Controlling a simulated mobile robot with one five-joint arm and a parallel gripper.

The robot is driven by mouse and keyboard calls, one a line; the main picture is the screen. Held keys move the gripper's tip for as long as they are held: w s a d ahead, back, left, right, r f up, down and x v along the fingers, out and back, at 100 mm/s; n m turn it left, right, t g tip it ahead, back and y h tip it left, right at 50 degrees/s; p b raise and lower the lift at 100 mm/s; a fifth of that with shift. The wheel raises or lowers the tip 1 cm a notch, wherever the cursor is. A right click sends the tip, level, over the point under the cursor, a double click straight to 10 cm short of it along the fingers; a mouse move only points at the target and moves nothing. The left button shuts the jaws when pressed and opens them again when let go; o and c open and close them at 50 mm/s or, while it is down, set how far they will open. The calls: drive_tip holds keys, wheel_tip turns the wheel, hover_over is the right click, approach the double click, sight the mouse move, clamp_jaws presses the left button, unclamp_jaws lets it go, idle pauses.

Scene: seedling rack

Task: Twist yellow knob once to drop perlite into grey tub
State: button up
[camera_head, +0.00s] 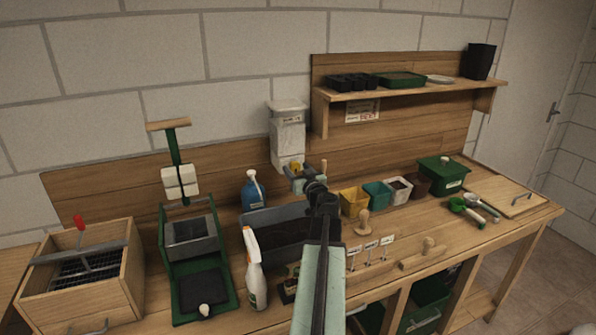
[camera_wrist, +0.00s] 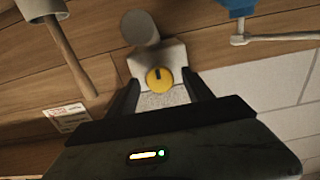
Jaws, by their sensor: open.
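The yellow knob (camera_wrist: 160,79) shows in the wrist view with a dark mark on its face. It is on the front of a pale dispenser (camera_head: 288,135) mounted on the wooden back board, and shows small in the head view (camera_head: 296,167). My gripper (camera_wrist: 160,90) is open, with one dark finger on each side of the knob. I see gaps between the fingers and the knob; its depth between them is unclear. The grey tub (camera_head: 258,217) stands on the bench below, holding dark material and partly hidden by my arm.
A blue bottle (camera_head: 253,190) and a white spray bottle (camera_head: 254,270) stand near the tub. Small pots, including a yellow one (camera_head: 354,201), stand right of my arm. A wooden shelf (camera_head: 410,88) is at upper right. A green press (camera_head: 189,245) stands at left.

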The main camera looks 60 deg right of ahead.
clamp_jaws()
drive_tip(key=shift+m, duration=0.3)
drive_tip(key=m, duration=0.3)
drive_tip(key=shift+m, duration=0.4)
drive_tip(key=m, duration=0.4)
drive_tip(key=shift+m, duration=0.3)
drive_tip(key=m, duration=0.8)
drive_tip(key=shift+m, duration=0.3)
drive_tip(key=shift+s, duration=0.1)
